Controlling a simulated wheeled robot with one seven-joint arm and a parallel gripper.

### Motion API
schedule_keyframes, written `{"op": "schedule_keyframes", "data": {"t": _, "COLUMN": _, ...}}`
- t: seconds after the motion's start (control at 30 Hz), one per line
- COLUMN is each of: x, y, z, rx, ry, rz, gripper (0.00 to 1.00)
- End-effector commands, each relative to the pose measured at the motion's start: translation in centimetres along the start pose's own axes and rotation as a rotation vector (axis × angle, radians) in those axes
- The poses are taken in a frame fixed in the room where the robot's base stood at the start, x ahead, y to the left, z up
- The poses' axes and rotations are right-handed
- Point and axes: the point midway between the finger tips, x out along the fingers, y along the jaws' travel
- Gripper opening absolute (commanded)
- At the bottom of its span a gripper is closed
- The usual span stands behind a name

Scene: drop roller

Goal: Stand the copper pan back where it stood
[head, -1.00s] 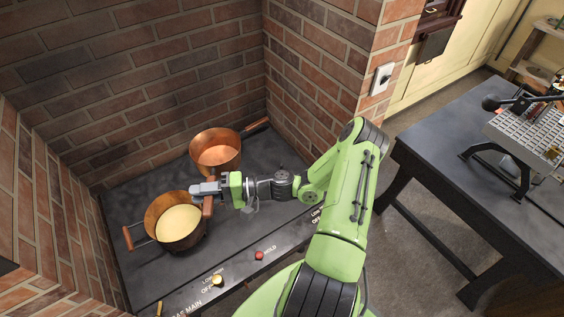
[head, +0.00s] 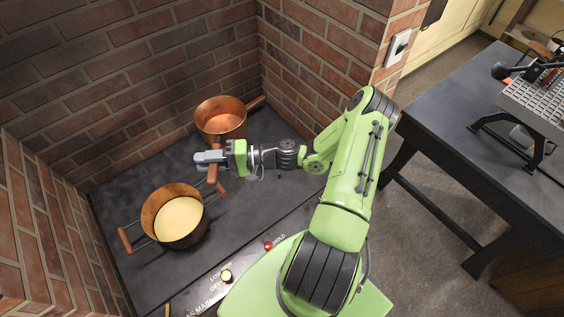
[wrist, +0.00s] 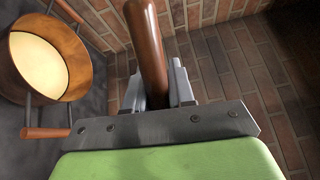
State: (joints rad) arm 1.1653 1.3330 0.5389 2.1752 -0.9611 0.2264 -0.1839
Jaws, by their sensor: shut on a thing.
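A round copper pan (head: 221,116) with one long wooden handle stands upright at the back of the dark stove top, near the brick corner. A wider copper pan with pale yellow contents (head: 166,197) and wooden side grips stands nearer the front left; it also shows at the left of the wrist view (wrist: 75,70). My gripper (head: 209,160) is between the two, in front of the rear pan. It is shut on a glossy brown wooden rod (wrist: 147,45). The rod's lower end is hidden by my gripper, and I cannot tell whether it belongs to either pan.
Brick walls (head: 120,100) enclose the stove top (head: 120,195) at the back and sides. A red knob (head: 268,246) and a pale knob (head: 226,276) sit on its front edge. A dark table (head: 450,150) with a metal device stands to the right, beyond a floor gap.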

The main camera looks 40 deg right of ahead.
Motion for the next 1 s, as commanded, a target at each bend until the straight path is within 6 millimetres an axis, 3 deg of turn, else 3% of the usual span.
{"op": "schedule_keyframes", "data": {"t": 0.03, "x": 0.0, "y": 1.4, "z": -0.2, "rx": -0.004, "ry": 0.000, "rz": -0.003, "gripper": 0.00}}
{"op": "schedule_keyframes", "data": {"t": 0.27, "x": 0.0, "y": 5.4, "z": -0.7, "rx": -0.005, "ry": 0.000, "rz": -0.003, "gripper": 0.00}}
{"op": "schedule_keyframes", "data": {"t": 0.6, "x": 0.0, "y": 13.6, "z": -1.5, "rx": -0.005, "ry": 0.000, "rz": -0.004, "gripper": 0.00}}
{"op": "schedule_keyframes", "data": {"t": 0.8, "x": 0.0, "y": 16.8, "z": -1.8, "rx": -0.005, "ry": -0.001, "rz": -0.003, "gripper": 0.00}}
{"op": "schedule_keyframes", "data": {"t": 1.0, "x": 0.0, "y": 18.6, "z": -1.9, "rx": -0.005, "ry": -0.002, "rz": -0.003, "gripper": 0.00}}
